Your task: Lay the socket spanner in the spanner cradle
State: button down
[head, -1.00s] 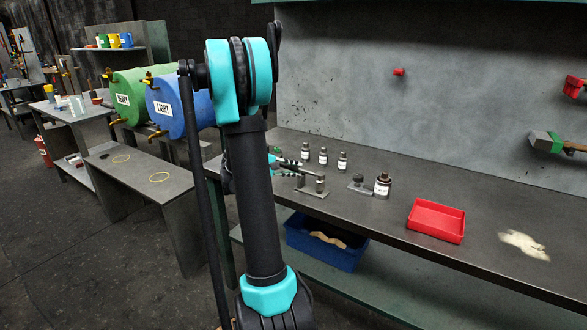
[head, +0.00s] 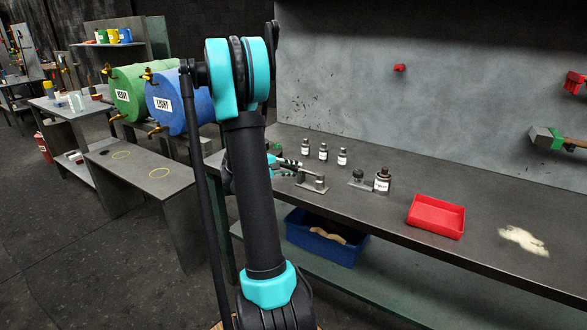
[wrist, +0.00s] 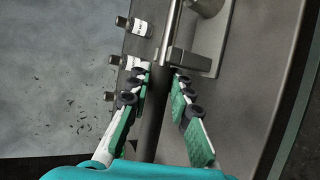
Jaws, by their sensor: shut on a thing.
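My gripper (wrist: 162,82) is shut on the socket spanner, with a finger on each side of it. The spanner's dark handle (wrist: 152,130) runs back between the fingers, and its pale metal shaft (wrist: 173,28) reaches forward. The spanner cradle, a grey plate with upright posts (head: 313,184), stands on the bench. In the wrist view the cradle plate (wrist: 211,62) lies close beside the shaft; I cannot tell whether they touch. In the head view my gripper (head: 287,164) is at the cradle's left, partly hidden by my arm.
Several small labelled bottles (head: 323,152) stand behind the cradle. A larger brown bottle (head: 382,182) and a small metal stand (head: 360,180) are to its right. A red tray (head: 436,217) lies further right on the bench (head: 480,212). A blue bin (head: 325,240) is below.

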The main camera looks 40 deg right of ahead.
jog(key=c, duration=1.3)
grip_release()
jog(key=shift+o, duration=0.6)
jog(key=o, duration=0.5)
jog(key=shift+o, duration=0.2)
jog(key=shift+v, duration=4)
jog(key=shift+f, duration=0.1)
jog(key=s+a+f+t+y, duration=0.1)
jog(key=s+a+f+y, duration=0.3)
jog(key=a, duration=0.6)
jog(key=s+a+f+m+t+y, duration=0.1)
jog(key=s+a+f+t+y, duration=0.1)
jog(key=s+a+y, duration=0.3)
jog(key=s+a+f+t+y, duration=0.2)
jog(key=s+a+f+y, duration=0.2)
jog(key=s+a, duration=0.6)
jog(key=a+f, duration=0.1)
jog(key=a, duration=0.4)
jog(key=shift+f+y, duration=0.4)
